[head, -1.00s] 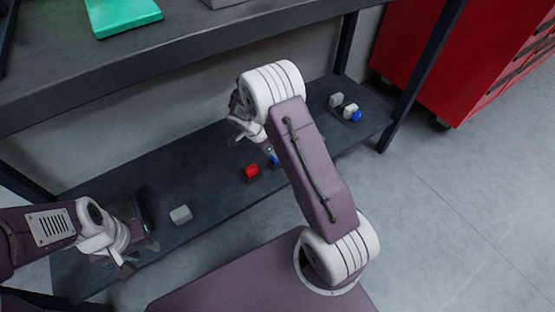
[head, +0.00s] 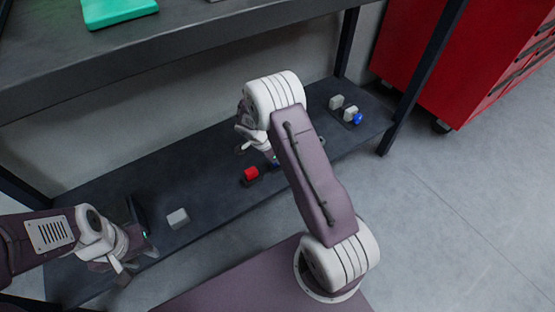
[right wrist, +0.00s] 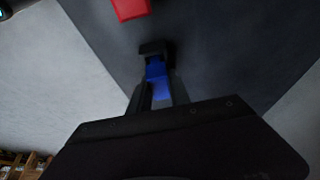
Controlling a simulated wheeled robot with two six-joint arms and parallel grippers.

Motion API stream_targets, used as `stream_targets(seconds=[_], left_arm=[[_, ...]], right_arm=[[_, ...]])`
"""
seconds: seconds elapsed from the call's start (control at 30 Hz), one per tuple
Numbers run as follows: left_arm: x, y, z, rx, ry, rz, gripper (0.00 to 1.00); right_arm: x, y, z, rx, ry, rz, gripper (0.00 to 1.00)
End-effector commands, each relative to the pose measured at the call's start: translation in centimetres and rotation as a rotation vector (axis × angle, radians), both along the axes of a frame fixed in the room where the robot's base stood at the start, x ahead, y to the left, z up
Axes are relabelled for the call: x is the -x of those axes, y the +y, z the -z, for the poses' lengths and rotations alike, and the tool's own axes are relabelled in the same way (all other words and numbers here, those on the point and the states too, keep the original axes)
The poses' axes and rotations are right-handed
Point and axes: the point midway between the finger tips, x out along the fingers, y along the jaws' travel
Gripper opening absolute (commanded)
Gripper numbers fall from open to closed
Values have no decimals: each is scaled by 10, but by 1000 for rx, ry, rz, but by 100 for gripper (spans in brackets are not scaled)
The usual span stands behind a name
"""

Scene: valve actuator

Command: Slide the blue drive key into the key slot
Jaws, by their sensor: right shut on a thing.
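The blue drive key (right wrist: 158,88) is between the fingers of my right gripper (right wrist: 157,88) in the right wrist view. That gripper is shut on it, low over the lower shelf (head: 215,160). A small dark block (right wrist: 155,48) is at the key's far end; I cannot tell whether they touch or whether this block has the key slot. In the head view the right gripper is mostly hidden behind my right arm, with only a bit of blue showing. My left gripper (head: 136,260) is open and empty at the shelf's front left.
A red block (head: 251,174) on a dark base is close left of the right gripper. A light grey block (head: 178,218) lies farther left. Grey pieces (head: 350,113) and a blue knob (head: 357,119) stand at the right end. The upper shelf (head: 180,50) overhangs the back.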

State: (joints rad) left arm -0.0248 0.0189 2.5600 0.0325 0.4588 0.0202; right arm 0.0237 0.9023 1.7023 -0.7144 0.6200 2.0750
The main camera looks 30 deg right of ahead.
Motion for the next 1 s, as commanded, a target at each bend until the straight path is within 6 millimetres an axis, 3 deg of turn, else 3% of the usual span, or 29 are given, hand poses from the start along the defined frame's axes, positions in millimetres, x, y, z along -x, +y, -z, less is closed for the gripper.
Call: stream_targets(seconds=[0.17, 0.37, 0.7, 1.0], left_arm=[[0, 0, -8, 0, 0, 0, 36], [0, 0, -30, 0, 0, 0, 36], [0, 0, -34, 0, 0, 0, 36], [0, 0, -39, 0, 0, 0, 36]], right_arm=[[0, 0, -13, 0, -2, -1, 0], [1, -2, -50, 0, -1, 1, 0], [46, -71, -93, 1, -1, 6, 0], [64, -97, -110, 1, 0, 0, 0]])
